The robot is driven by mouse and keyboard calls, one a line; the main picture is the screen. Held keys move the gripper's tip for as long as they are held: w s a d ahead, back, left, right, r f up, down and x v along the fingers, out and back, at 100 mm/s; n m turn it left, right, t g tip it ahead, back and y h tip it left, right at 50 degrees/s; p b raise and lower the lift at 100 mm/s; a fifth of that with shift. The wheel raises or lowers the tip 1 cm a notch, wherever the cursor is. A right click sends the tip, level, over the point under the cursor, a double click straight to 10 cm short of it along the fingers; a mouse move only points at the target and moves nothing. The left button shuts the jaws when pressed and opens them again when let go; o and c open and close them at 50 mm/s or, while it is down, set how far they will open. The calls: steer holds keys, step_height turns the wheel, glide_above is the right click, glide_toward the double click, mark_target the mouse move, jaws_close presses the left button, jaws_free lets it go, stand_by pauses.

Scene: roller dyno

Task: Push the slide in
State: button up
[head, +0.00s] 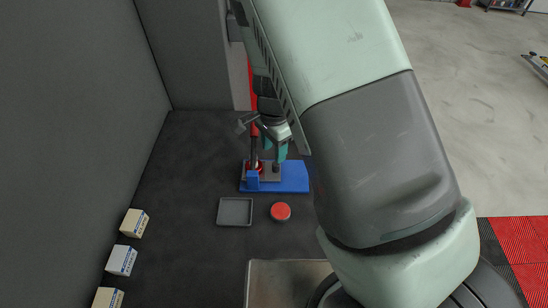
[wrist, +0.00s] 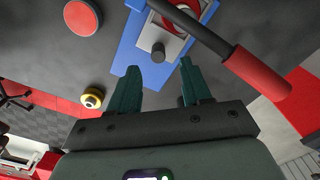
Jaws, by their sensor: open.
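A blue base (head: 293,178) stands on the dark floor, and a grey plate (head: 270,175) with a short dark peg lies on it. I take this plate to be the slide. In the wrist view, the peg (wrist: 158,53) stands just beyond my fingertips, roughly between them; the blue base (wrist: 128,48) lies left of it. A lever with a red handle (wrist: 256,80) rises from a red round part (wrist: 183,15) beside the peg. My gripper (wrist: 160,67) has its two teal fingers apart and empty. In the head view, my gripper (head: 273,148) is above the base, partly hidden by my arm.
A red round button (head: 281,211) and a shallow grey tray (head: 235,212) are in front of the base. Several small boxes (head: 122,260) line the left wall. A yellow round item (wrist: 93,97) shows in the wrist view. The lever stands close to my fingers.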

steer(key=shift+r, duration=2.3)
step_height(320, 180, up, 9)
steer(key=n+y, duration=0.1)
steer(key=n, duration=0.1)
glide_above(274, 164)
steer(key=s+d, duration=0.1)
steer(key=s+d+r+n+t+y, duration=0.1)
steer(key=s+d+r, duration=0.1)
steer(key=r, duration=0.3)
steer(key=s+d+r+n+t, duration=0.1)
steer(key=s+r+n, duration=0.15)
steer(key=r, duration=0.35)
steer(key=s+d+r+n+t+h, duration=0.1)
steer(key=s+d+r+n, duration=0.1)
steer(key=s+d+r, duration=0.2)
steer(key=s+d+r+n+t+h, duration=0.1)
steer(key=s+d+r+n+t, duration=0.1)
steer(key=s+r, duration=0.4)
steer(key=s+d+n, duration=0.1)
steer(key=s+d, duration=0.1)
steer(key=s, duration=0.3)
steer(key=shift+s+t, duration=0.15)
steer(key=shift+t, duration=0.15)
